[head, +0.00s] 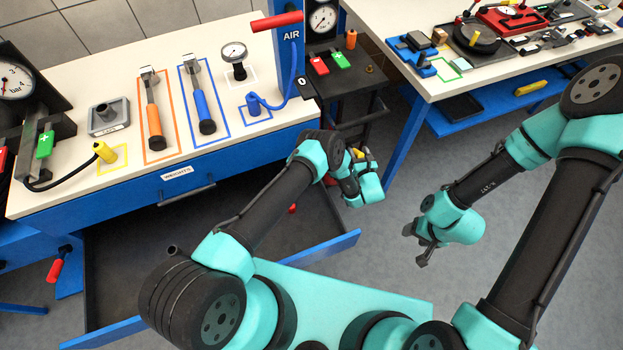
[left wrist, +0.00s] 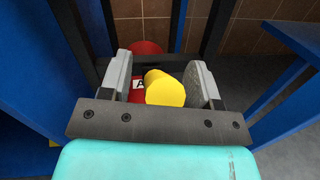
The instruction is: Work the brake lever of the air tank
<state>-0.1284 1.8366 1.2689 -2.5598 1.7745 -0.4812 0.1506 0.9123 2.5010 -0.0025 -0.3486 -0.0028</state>
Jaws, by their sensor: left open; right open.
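My left gripper (left wrist: 163,76) is open, its two grey fingers on either side of a yellow cylindrical end (left wrist: 166,88), likely the brake lever's handle. Contact with the fingers cannot be told. Behind it is a red body with a white letter A (left wrist: 138,88), likely the air tank, mostly hidden. In the head view my left gripper (head: 362,165) is low beside the black cart, its fingers largely hidden by my wrist. A bit of yellow (head: 358,153) shows next to it. My right gripper (head: 416,246) is open and empty over the floor.
The black cart (head: 345,85) stands between the left workbench (head: 235,155) and the right table (head: 400,50). An open drawer (head: 330,247) juts out under the left bench. Blue uprights flank my left gripper in the wrist view. Grey floor lies clear around my right gripper.

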